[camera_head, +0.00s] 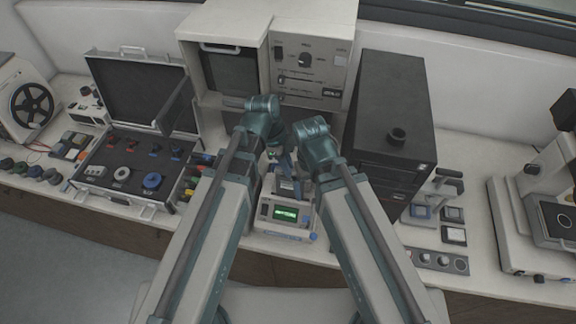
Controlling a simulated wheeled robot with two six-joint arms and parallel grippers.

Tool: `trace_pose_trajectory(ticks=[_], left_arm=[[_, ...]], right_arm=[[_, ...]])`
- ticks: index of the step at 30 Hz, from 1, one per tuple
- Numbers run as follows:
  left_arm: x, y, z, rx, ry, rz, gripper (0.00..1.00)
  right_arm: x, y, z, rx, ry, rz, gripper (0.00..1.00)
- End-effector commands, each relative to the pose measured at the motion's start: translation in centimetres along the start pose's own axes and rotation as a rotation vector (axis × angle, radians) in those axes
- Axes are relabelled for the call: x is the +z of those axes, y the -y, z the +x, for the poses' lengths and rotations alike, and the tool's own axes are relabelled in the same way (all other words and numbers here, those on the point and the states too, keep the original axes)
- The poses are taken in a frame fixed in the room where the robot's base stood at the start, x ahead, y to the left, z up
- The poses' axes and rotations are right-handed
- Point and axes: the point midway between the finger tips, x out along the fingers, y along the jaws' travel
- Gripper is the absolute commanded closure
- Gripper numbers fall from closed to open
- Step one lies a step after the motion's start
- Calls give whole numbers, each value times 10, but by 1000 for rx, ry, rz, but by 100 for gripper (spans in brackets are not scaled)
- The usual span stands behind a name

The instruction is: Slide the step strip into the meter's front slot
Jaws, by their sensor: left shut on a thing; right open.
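The meter (286,230) is a pale box with a lit green display, standing near the counter's front edge between my two arms. Its front slot is too small to make out. My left gripper (272,150) is above and behind the meter, shut on a thin thing that I take for the step strip; the arms and wrists mostly hide it. My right gripper (287,167) is open, lower and close beside the left one, just above the meter's top. I cannot tell whether either gripper touches the meter.
An open case (110,197) with small knobs stands at the left. A control cabinet (310,45) is behind my grippers, and a tall black cabinet (400,90) stands close on the right. Small blocks and a plate with round holes (437,260) lie further right.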

Motion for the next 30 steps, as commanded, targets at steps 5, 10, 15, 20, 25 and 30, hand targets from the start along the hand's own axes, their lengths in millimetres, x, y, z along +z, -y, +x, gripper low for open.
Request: trace_pose_trajectory(ticks=[5, 10, 15, 20, 25, 30], left_arm=[[3, 0, 11, 0, 0, 0, 100], [6, 0, 22, 0, 0, 0, 100], [9, 0, 31, 0, 0, 0, 100], [8, 0, 31, 0, 0, 0, 100], [8, 0, 30, 0, 0, 0, 71], [8, 0, 30, 0, 0, 0, 46]], right_arm=[[-1, 1, 11, 0, 0, 0, 0], [-1, 2, 23, 0, 0, 0, 0], [-2, 3, 32, 0, 0, 0, 0], [-2, 3, 32, 0, 0, 0, 0], [-2, 3, 32, 0, 0, 0, 0], [-2, 3, 32, 0, 0, 0, 0]])
